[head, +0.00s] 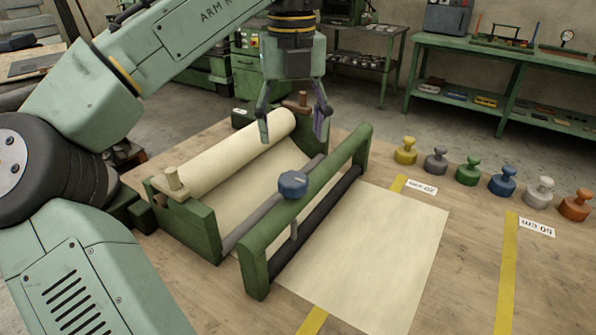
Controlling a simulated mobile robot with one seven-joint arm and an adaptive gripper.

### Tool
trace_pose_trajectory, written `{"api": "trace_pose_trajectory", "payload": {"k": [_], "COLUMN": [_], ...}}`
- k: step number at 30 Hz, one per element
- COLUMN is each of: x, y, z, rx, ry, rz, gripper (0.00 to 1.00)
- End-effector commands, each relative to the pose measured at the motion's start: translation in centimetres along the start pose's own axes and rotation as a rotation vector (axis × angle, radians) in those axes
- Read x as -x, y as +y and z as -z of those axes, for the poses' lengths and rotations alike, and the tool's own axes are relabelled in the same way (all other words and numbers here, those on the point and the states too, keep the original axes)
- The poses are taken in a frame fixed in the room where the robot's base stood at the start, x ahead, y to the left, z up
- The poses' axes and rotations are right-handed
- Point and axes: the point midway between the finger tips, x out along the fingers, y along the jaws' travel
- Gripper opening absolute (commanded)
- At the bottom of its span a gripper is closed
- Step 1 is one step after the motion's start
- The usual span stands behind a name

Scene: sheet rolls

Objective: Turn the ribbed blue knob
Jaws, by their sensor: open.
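The blue knob (293,184) sits on the green roll stand (255,262), near the front green bar and above a short grey stem. Its ribs are too small to make out clearly. My gripper (294,132) is open and points down over the back part of the stand, above the knob in the picture and apart from it. Nothing shows between its fingers. A cream sheet roll (235,158) lies in the stand, and its sheet (375,245) runs out under the front bar onto the wooden table.
Several coloured knobbed weights stand in a row at the right, one of them blue (502,182). Yellow strips (506,275) and small labels (419,187) mark the table (463,262). A wooden peg (173,180) rises from the stand's left end. Green workbenches stand behind.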

Motion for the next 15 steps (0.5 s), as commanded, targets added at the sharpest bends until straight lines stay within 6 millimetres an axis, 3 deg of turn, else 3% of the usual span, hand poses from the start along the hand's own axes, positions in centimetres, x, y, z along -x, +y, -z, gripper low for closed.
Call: {"api": "trace_pose_trajectory", "payload": {"k": [9, 15], "x": [-6.2, -8.8], "y": [-0.1, -0.1], "z": [0.0, 0.0], "rx": [-0.003, -0.001], "ry": [0.001, -0.001], "rz": [0.004, 0.004], "gripper": [0.64, 0.64]}}
